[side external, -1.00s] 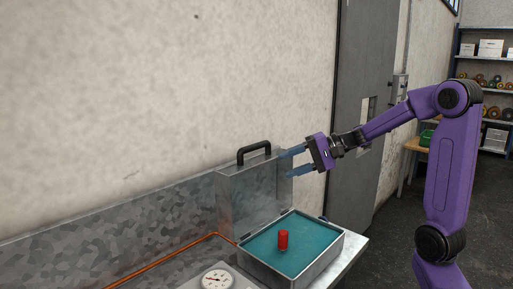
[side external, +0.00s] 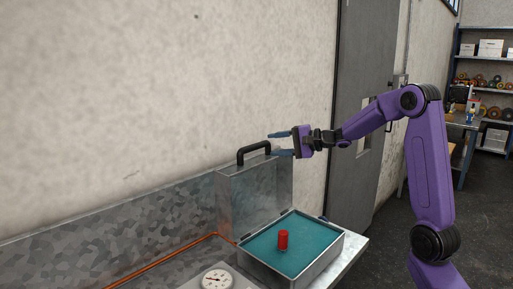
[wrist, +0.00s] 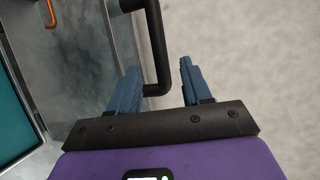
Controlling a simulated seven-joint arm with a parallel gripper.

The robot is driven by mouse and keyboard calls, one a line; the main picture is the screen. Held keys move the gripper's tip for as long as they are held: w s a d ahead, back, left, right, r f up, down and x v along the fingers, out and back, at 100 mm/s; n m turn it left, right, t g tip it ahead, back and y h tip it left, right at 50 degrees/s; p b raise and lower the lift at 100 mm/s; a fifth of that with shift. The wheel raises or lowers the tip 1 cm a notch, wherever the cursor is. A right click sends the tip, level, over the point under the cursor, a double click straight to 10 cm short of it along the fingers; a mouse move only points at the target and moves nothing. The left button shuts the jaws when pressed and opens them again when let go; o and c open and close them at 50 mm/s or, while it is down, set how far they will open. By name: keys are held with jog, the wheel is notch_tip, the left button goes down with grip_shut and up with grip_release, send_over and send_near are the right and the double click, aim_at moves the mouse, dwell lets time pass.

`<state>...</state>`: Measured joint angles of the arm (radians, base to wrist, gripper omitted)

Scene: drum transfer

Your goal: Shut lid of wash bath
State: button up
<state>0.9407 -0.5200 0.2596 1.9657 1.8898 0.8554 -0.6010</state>
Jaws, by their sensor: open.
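The wash bath (side external: 313,268) is a metal box with teal liquid, and a red cylinder (side external: 283,240) stands in it. Its metal lid (side external: 240,195) stands upright, open, at the back, with a black handle (side external: 254,150) on its top edge. My gripper (side external: 277,144) is open, with blue fingers, near the right end of the handle. In the wrist view the handle (wrist: 157,50) reaches down between the two open fingers (wrist: 158,85). I cannot tell whether a finger touches it.
A round gauge (side external: 216,279) sits on the bench in front of the bath. A copper pipe (side external: 160,262) runs along the metal splashback (side external: 110,240) below the wall. Shelves and a table stand far off at the right.

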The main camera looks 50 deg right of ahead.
aim_at(260, 146)
jog(key=x, duration=0.7)
jog(key=shift+w+a, duration=0.15)
jog(key=shift+w, duration=0.05)
grip_shut()
